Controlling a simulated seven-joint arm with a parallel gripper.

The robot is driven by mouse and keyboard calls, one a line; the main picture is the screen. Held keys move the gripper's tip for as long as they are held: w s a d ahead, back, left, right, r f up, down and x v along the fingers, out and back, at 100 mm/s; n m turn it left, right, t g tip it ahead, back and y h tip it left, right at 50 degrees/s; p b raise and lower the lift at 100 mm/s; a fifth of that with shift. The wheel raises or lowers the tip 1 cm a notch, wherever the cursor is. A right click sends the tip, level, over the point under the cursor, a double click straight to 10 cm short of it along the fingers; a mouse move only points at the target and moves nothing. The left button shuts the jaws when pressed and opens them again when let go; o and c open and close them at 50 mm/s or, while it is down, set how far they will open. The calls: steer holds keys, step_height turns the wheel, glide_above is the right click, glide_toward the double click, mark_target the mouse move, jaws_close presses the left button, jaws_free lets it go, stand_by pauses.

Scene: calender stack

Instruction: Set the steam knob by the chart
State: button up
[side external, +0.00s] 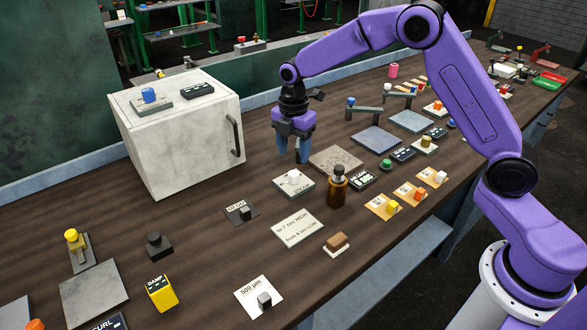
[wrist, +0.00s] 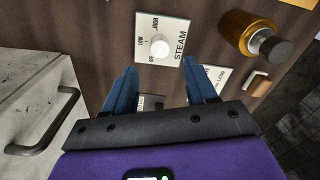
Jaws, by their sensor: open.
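The steam knob (side external: 293,176) is a round white knob on a pale plate marked STEAM. In the wrist view the knob (wrist: 160,46) stands upright among the marks OFF, LOW and HIGH; I cannot tell which mark it points to. My gripper (side external: 292,158) points down with its blue fingers apart and empty, above the table close behind the steam plate. In the wrist view the knob lies just beyond the gap between the fingertips (wrist: 160,66), not between them. The chart card (side external: 298,226) lies flat in front, reading "to 7 sec HIGH, from 8 sec LOW"; a finger partly hides it in the wrist view.
An amber bottle (side external: 337,190) stands just right of the steam plate. A white cabinet (side external: 180,140) with a dark handle stands left of my gripper. A MEAM-like labelled dark switch plate (side external: 241,212) lies nearby. A display box (side external: 362,179) sits beyond the bottle.

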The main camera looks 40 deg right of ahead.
mark_target(293, 173)
step_height(293, 173, down, 7)
steer(key=shift+r, duration=0.2)
steer(key=c, duration=1.1)
